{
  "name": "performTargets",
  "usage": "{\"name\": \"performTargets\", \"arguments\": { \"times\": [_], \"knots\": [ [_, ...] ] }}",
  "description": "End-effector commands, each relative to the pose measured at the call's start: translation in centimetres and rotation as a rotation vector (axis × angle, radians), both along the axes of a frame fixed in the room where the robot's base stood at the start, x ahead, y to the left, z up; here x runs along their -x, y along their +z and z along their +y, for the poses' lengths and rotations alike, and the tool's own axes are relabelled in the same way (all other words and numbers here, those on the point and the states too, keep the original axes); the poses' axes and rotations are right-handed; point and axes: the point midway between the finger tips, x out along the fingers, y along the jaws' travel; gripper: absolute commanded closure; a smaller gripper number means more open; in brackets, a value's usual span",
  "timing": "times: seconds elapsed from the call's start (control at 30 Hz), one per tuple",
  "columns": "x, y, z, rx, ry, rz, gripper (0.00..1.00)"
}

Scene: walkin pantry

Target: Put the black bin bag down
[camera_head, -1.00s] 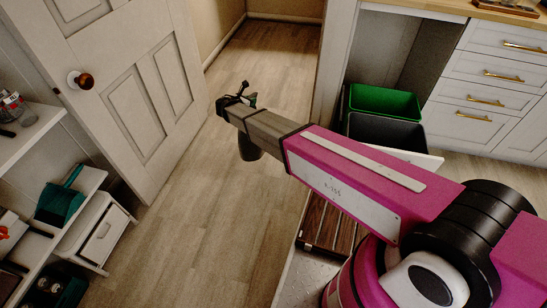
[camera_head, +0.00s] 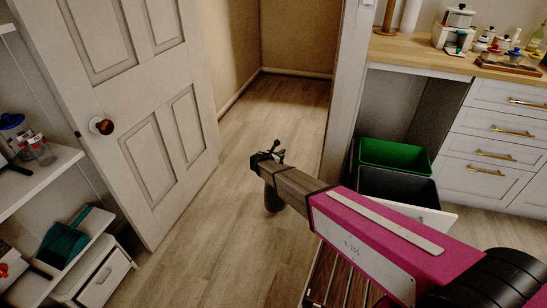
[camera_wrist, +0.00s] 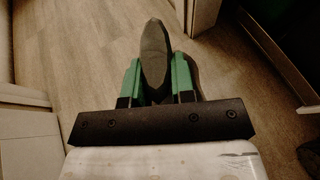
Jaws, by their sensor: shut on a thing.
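The black bin bag (camera_wrist: 154,55) shows in the wrist view as a dark, narrow, rounded shape pointing away from me. The green fingers of my gripper (camera_wrist: 154,82) are shut on it, one on each side. The bag is held with bare floor beyond it; its gap to the floor is hard to judge. In the head view the end of my arm is out over the floor between the door and the cabinets. A dark rounded shape hangs under it, and I cannot tell whether that is the bag. My arm hides most of the gripper there.
A white panelled door (camera_head: 150,120) stands at the left, beside shelves (camera_head: 45,180) with a teal dustpan (camera_head: 62,245). At the right, a pulled-out unit holds a green bin (camera_head: 395,155) and a dark grey bin (camera_head: 398,186). The wooden floor (camera_head: 215,225) between is clear.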

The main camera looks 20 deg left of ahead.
Motion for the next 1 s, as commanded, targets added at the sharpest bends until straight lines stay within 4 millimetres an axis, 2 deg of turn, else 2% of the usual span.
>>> {"name": "performTargets", "arguments": {
  "times": [0.17, 0.5, 0.9, 0.93, 1.0],
  "knots": [
    [-0.3, -0.4, -0.2, 0.002, 0.000, -0.003, 1.00],
    [-0.3, -3.9, -0.2, 0.003, 0.000, -0.001, 1.00],
    [-0.2, -4.2, -0.2, 0.003, 0.000, -0.001, 1.00],
    [-0.2, -4.4, -0.2, 0.001, -0.001, 0.001, 0.73],
    [-0.2, -4.4, -0.2, 0.001, -0.001, 0.001, 0.51]
  ]
}}
